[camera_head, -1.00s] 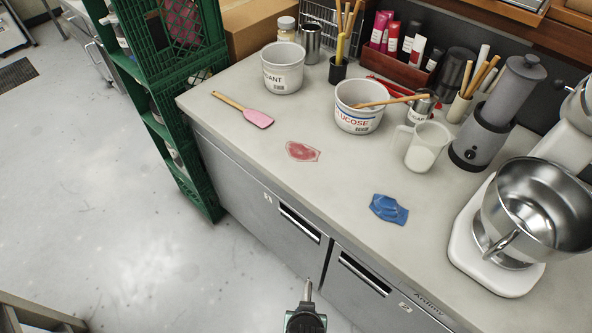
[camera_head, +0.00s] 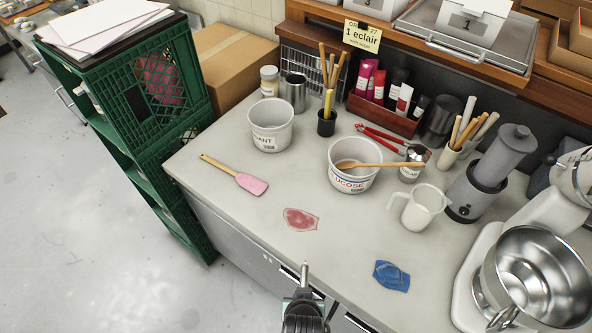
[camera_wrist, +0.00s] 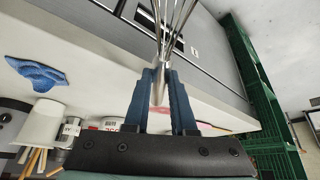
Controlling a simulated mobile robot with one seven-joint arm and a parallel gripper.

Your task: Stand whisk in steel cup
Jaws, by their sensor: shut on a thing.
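My gripper (camera_wrist: 160,88) is shut on the whisk (camera_wrist: 159,84). In the wrist view its metal handle sits between the dark blue fingers, and its wires run out of the top of the picture. In the head view my gripper (camera_head: 303,306) is at the bottom middle, in front of the bench edge, with a thin part of the whisk (camera_head: 305,272) pointing up; the rest is hidden.
White tubs (camera_head: 271,127) and (camera_head: 354,178), a black pot (camera_head: 326,124) of tall sticks and a white jug (camera_head: 420,210) stand around. A pink spatula (camera_head: 247,182), a red patch (camera_head: 300,219) and a blue cloth (camera_head: 391,276) lie on the bench (camera_head: 225,228). A mixer bowl (camera_head: 535,280) is right.

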